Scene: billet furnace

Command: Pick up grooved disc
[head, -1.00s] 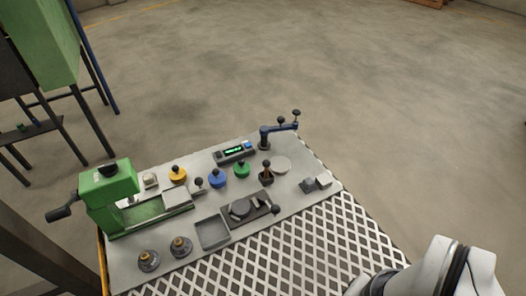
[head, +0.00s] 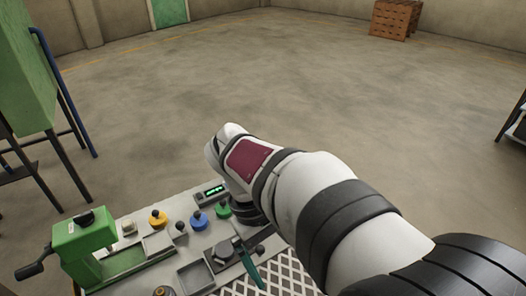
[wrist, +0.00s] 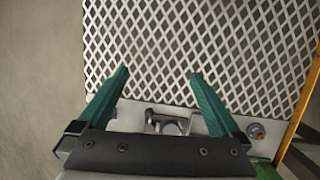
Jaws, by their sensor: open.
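My gripper (wrist: 160,73) is open and empty in the wrist view, its two teal fingers spread over the white lattice and the panel's edge. In the head view one teal finger (head: 248,262) shows beside a dark round piece (head: 223,251) on a small fixture. That fixture (wrist: 166,123) also shows between the fingers in the wrist view, partly hidden by the gripper body. A grey round piece with a brass top (wrist: 256,131) is right of the right finger; one such piece (head: 163,291) is cut off at the head view's bottom edge. I cannot tell which piece is the grooved disc.
A green cranked machine (head: 84,234) stands at the panel's left. Yellow (head: 157,218), blue (head: 198,219) and green (head: 223,210) knobs, a display (head: 213,192) and a shallow tray (head: 196,278) are nearby. My arm hides the panel's right side. White lattice (head: 283,276) borders the front.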

